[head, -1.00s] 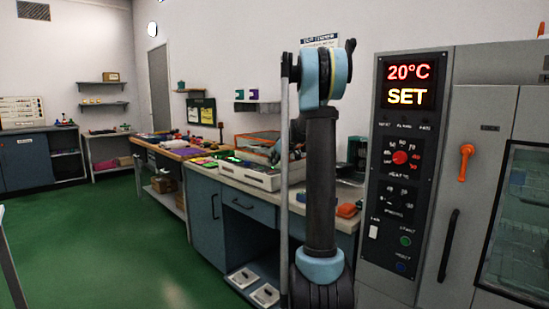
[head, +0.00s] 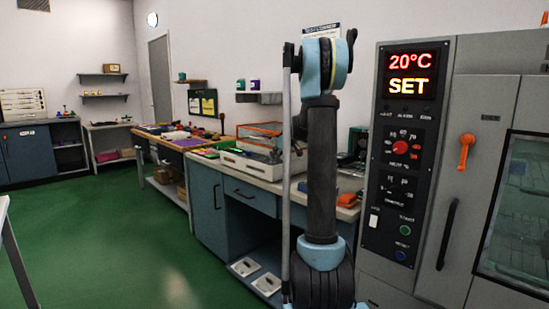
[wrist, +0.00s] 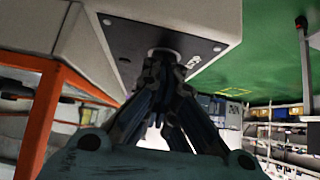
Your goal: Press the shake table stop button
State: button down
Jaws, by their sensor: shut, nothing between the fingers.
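My gripper (wrist: 160,62) is shut and empty in the wrist view. Its fingertips are at a dark panel (wrist: 198,38) on a pale grey box, over a round grey button-like piece (wrist: 167,52). The fingertips cover part of that piece, and I cannot tell whether they press it. Small pale lettering shows beside it on the panel. In the head view, a pale machine with an orange frame (head: 262,130), likely the shake table, stands on the bench. My gripper does not show there.
An orange post (wrist: 42,120) stands close at the left in the wrist view. In the head view, a tall grey chamber with a control panel (head: 403,150) reading 20°C SET stands at the right. The bench (head: 207,200) runs leftward. Green floor (head: 100,240) is clear at the left.

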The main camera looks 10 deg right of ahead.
jog(key=shift+s+f, duration=0.2)
jog(key=shift+w+r, duration=0.3)
jog(key=shift+r, duration=0.05)
notch_tip(320, 180, up, 3)
jog(key=shift+s+a+r, duration=0.1)
jog(key=shift+a+r, duration=0.05)
jog(key=shift+r, duration=0.05)
jog(key=v, duration=1)
jog(key=shift+r, duration=0.15)
